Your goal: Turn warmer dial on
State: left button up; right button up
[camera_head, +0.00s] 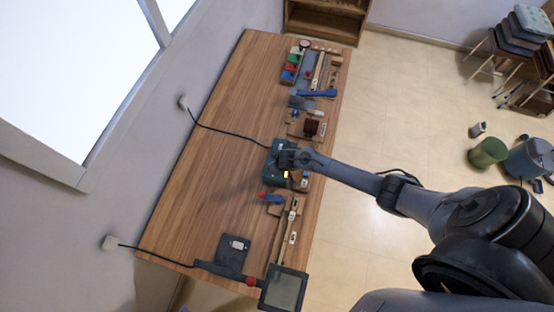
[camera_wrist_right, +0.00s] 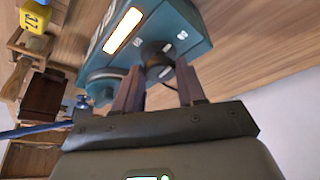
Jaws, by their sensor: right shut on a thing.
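The warmer (camera_head: 273,157) is a teal box on the wooden table, under my right gripper (camera_head: 287,158) in the head view. In the right wrist view the warmer (camera_wrist_right: 185,18) has a glowing pale-orange panel (camera_wrist_right: 123,30) and a dark round dial (camera_wrist_right: 155,50) on its near face. The two fingers of my right gripper (camera_wrist_right: 158,72) stand on either side of the dial and are shut on it. The dial's exact angle is hard to tell. My left gripper is not in view.
On the wooden table (camera_head: 215,165), a dark scale-like device (camera_head: 234,250) and a screen (camera_head: 284,289) sit at the near end. Wooden blocks and tools line the right edge on both sides of the warmer. A black cable (camera_head: 225,130) runs from the wall to the warmer.

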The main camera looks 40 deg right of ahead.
jog(key=shift+a+r+m+p, duration=0.1)
jog(key=shift+m+p, duration=0.2)
jog(key=shift+m, duration=0.3)
jog(key=shift+h, duration=0.3)
jog(key=o, duration=1.1)
jog(key=shift+w, duration=0.1)
jog(key=shift+c, duration=0.2)
jog(key=shift+s+r, duration=0.2)
jog(key=shift+r, duration=0.15)
jog(key=p+v, duration=0.1)
jog(key=v, duration=0.9)
